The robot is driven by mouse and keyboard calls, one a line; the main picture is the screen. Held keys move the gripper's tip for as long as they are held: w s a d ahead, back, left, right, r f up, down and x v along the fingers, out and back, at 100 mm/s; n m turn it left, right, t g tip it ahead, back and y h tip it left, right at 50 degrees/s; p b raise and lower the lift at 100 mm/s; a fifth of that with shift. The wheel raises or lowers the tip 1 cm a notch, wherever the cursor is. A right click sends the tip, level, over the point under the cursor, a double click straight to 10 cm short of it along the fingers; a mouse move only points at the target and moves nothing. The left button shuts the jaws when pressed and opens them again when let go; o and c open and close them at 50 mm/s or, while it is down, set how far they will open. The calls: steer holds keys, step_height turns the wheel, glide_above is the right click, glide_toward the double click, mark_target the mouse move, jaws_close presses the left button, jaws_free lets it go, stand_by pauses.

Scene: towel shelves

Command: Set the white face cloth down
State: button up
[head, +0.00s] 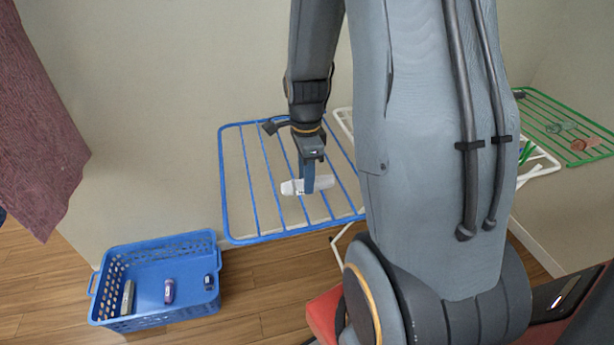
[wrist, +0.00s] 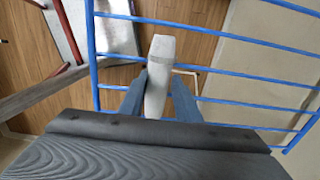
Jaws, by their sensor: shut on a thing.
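The white face cloth (head: 296,187) is a small rolled white bundle. My gripper (head: 310,185) is shut on it, with the blue fingers on either side of its middle. In the wrist view the cloth (wrist: 160,65) sticks out lengthwise between the two fingers (wrist: 158,95). It is over the blue-barred rack (head: 262,236), which also shows below it in the wrist view (wrist: 220,65). I cannot tell whether the cloth touches the bars.
A blue basket (head: 155,251) with several small rolled items stands on the wooden floor at the left. A green rack (head: 560,112) holding small items is at the right, beyond my arm. A dark reddish cloth (head: 38,130) hangs at the far left. Most of the blue rack is clear.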

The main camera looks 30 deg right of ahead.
steer(key=o, duration=1.2)
step_height(320, 180, up, 11)
steer(key=b, duration=0.2)
steer(key=shift+s+a+f+n+t, duration=0.2)
steer(key=shift+s+a+f+n, duration=0.85)
steer(key=shift+a+n, duration=1.8)
steer(key=shift+s+a+f+n+t, duration=0.2)
steer(key=shift+s+a+f+n, duration=0.85)
steer(key=shift+n, duration=3.15)
steer(key=shift+s+a+f+n+t, duration=0.2)
steer(key=shift+s+a+f+n, duration=0.2)
steer(key=shift+s+a+n, duration=2.45)
steer(key=shift+w+d+n, duration=0.2)
steer(key=shift+w+n, duration=0.15)
steer(key=shift+w, duration=0.25)
steer(key=shift+w+d+n, duration=0.2)
steer(key=shift+w+n, duration=0.15)
steer(key=shift+w, duration=0.2)
